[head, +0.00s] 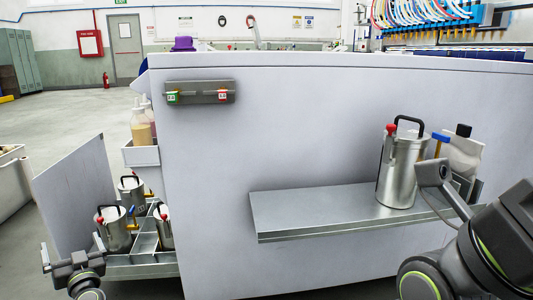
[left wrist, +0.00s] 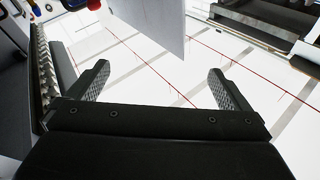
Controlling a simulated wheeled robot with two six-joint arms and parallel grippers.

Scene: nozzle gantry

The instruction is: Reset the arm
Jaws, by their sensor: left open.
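My left gripper (head: 72,256) is at the lower left of the head view, in front of the low rack with metal canisters. In the left wrist view its two fingers (left wrist: 160,85) stand wide apart with nothing between them. My right arm (head: 465,245) fills the lower right of the head view, in front of the shelf's right end. I cannot make out its gripper.
A grey shelf (head: 345,212) on the white panel (head: 300,140) carries a steel canister (head: 396,180) with a black handle. Several smaller canisters (head: 114,234) stand in the rack (head: 150,268) at left.

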